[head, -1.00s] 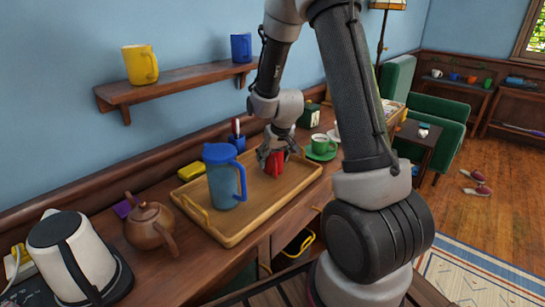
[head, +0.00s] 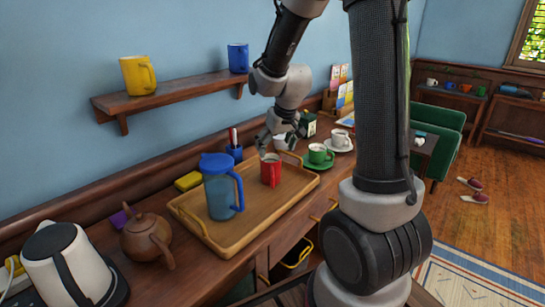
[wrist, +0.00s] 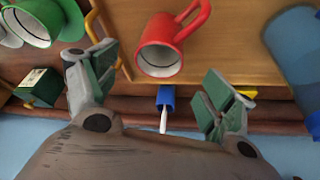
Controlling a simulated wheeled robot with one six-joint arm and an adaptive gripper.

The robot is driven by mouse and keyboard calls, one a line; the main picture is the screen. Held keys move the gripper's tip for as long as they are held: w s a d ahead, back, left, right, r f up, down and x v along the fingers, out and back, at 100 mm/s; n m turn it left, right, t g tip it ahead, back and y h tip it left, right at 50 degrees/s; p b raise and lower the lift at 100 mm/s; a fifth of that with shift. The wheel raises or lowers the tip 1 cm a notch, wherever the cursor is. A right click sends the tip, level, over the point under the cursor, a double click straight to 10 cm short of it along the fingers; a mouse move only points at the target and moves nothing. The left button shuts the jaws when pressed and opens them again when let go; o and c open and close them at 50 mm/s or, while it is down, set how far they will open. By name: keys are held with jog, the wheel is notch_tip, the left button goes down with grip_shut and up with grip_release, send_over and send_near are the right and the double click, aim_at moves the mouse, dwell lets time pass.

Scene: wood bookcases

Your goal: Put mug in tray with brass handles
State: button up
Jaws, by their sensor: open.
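A red mug (head: 270,170) stands upright in the wooden tray with brass handles (head: 235,236), right of a blue lidded pitcher (head: 221,190) that is also in the tray. The red mug also shows in the wrist view (wrist: 160,58), with its open mouth towards the camera. My gripper (head: 272,143) is above and behind the mug, near the tray's far side. In the wrist view my gripper's fingers (wrist: 160,88) are spread apart with nothing between them, clear of the mug.
A green cup on a saucer (head: 318,156) and a white cup (head: 340,138) stand right of the tray. A brown teapot (head: 147,235) and a kettle (head: 68,268) are at the left. A blue pen holder (head: 234,152) stands behind the tray. Yellow (head: 138,76) and blue (head: 238,58) mugs sit on the wall shelf.

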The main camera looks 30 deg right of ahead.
jog(key=s+r, duration=0.7)
jog(key=s, duration=0.6)
jog(key=s+a+r, duration=0.1)
jog(key=s+r, duration=0.5)
jog(key=s, duration=0.7)
jog(key=shift+r, duration=0.35)
